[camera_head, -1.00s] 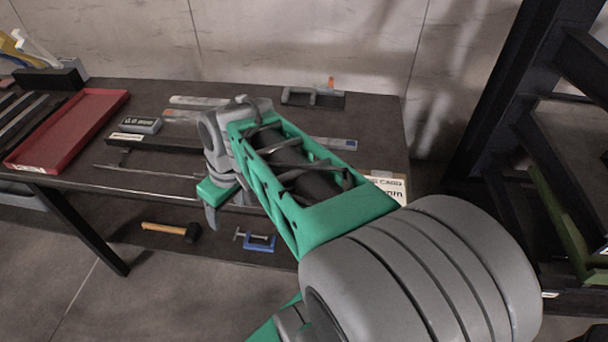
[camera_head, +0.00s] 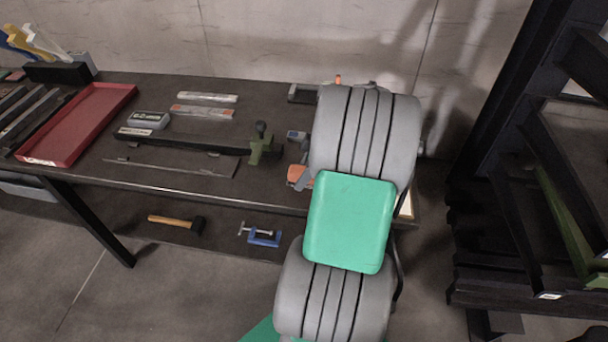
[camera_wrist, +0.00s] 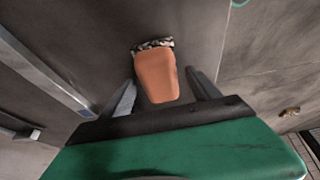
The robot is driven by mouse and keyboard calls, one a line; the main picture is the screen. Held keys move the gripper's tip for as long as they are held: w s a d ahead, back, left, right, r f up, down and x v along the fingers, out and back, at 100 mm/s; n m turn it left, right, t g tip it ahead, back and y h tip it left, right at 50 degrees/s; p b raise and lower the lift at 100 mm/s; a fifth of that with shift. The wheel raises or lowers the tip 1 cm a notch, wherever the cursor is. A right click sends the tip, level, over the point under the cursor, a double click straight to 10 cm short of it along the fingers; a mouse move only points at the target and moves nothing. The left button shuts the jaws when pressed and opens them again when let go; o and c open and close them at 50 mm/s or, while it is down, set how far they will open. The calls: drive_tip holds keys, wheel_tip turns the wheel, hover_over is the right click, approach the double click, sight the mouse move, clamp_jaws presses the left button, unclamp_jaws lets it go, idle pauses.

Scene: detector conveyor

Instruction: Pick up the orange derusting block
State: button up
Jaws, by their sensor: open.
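The orange derusting block (camera_wrist: 157,78) lies on the dark table top in the wrist view, with a black-and-white speckled strip at its far end. My gripper (camera_wrist: 161,84) is open, with one finger on each side of the block's near part. Gaps show between the block and both fingers. In the head view, an orange patch that looks like the block (camera_head: 297,173) shows just left of my arm, near the table's front edge. My arm hides most of the gripper there.
The dark table (camera_head: 215,192) holds a red tray (camera_head: 118,98), a long black ruler-like bar (camera_head: 185,142), a green tool (camera_head: 262,148) and small boxes. A hammer (camera_head: 195,225) and a blue clamp (camera_head: 264,238) lie below. A dark rack (camera_head: 500,225) stands at the right.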

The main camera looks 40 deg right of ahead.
drive_tip(key=shift+c, duration=0.5)
drive_tip(key=c, duration=1.3)
